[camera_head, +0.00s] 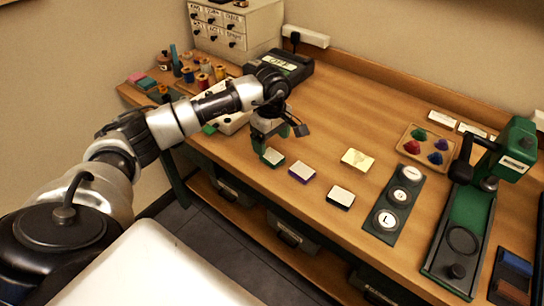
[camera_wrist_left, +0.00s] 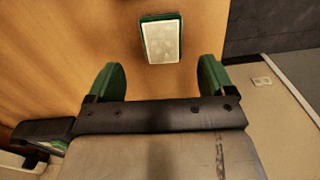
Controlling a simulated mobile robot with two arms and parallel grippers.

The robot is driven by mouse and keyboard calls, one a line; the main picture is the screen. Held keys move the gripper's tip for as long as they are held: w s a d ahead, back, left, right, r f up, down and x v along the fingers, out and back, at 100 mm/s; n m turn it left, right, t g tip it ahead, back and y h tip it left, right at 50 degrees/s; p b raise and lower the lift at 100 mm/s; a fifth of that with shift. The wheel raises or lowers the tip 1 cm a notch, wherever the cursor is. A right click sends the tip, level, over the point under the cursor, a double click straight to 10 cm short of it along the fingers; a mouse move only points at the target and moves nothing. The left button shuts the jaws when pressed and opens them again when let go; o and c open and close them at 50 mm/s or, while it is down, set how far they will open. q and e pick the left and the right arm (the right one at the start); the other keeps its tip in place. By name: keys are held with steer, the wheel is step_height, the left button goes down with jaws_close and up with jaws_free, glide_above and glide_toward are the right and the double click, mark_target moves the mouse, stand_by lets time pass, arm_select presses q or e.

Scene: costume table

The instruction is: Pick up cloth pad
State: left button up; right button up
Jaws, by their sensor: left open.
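A small pad with a pale top and green edge (camera_head: 272,157) lies flat on the wooden table near its front edge. In the left wrist view the same pad (camera_wrist_left: 162,42) lies beyond the fingertips, roughly centred between them and apart from both. My left gripper (camera_head: 266,137) is just above and behind this pad in the head view. Its green fingers are spread and empty in the wrist view (camera_wrist_left: 159,78). Similar pads with a purple edge (camera_head: 302,171) and a dark edge (camera_head: 341,196) lie to the right. My right gripper is out of view.
A yellowish square (camera_head: 357,160) lies behind the pads. A dark strip with lettered discs (camera_head: 394,212), a tray of coloured pieces (camera_head: 426,147) and a green press (camera_head: 470,215) stand to the right. Thread spools (camera_head: 204,82) and a drawer box (camera_head: 235,28) stand at the back left.

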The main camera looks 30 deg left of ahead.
mark_target(271, 155)
arm_select(q)
steer(key=shift+s+f, duration=0.1)
steer(key=shift+f, duration=0.3)
step_height(271, 155, down, 4)
steer(key=shift+s+r+p, duration=0.1)
steer(key=shift+r+p, duration=0.1)
steer(key=shift+p, duration=0.6)
steer(key=shift+f, duration=0.35)
steer(key=shift+c, duration=0.3)
steer(key=c, duration=1)
